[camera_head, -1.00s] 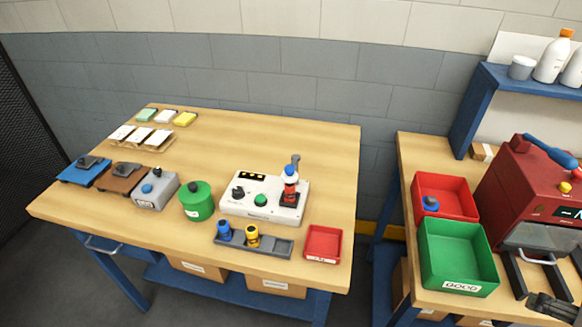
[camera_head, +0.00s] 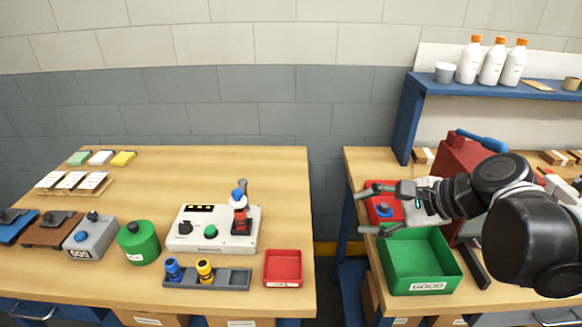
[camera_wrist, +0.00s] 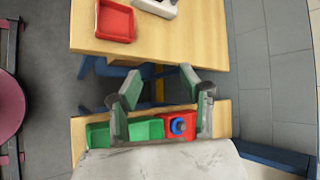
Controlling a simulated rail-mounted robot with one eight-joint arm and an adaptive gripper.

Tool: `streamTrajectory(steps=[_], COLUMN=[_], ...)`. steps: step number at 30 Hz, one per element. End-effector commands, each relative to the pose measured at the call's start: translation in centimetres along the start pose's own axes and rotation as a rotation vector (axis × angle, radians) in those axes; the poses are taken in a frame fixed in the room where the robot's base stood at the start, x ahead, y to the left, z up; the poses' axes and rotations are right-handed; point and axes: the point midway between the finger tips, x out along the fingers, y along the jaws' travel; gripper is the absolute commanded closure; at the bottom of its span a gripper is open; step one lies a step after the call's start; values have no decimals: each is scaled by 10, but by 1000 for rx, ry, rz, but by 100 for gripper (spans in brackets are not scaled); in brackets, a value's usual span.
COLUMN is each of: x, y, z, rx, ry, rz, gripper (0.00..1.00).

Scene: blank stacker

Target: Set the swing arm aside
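A white control box (camera_head: 187,221) stands on the left table. On its right side is a short red column (camera_head: 240,222) with a blue top (camera_head: 239,195). My gripper (camera_head: 372,209) is over the right table's left edge, fingers pointing left, well apart from the control box. It is open and empty. In the wrist view my gripper's fingers (camera_wrist: 160,82) are spread wide, and part of the white box (camera_wrist: 160,5) shows at the top.
A red bin (camera_head: 378,188) with a blue-topped part and a green bin (camera_head: 452,262) lie beneath my gripper. An empty red tray (camera_head: 283,253) and a grey holder (camera_head: 234,281) sit before the control box. A gap separates the tables. A shelf (camera_head: 440,84) stands behind.

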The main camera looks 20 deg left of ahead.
Motion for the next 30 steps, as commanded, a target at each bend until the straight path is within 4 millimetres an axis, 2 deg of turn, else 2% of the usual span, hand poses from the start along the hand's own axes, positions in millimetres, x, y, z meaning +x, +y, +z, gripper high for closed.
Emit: streamTrajectory(steps=[1,6,12,18,24,30], x=[15,55,97,132,150,156], y=[-6,-25,-42,-49,-50,-51], z=[1,14,29,41,47,52], rx=[50,243,459,650,763,793], ry=[-49,-228,-449,-661,-795,-831], rz=[-10,-34,-22,29,80,97], gripper=[61,61,61,61,61,61])
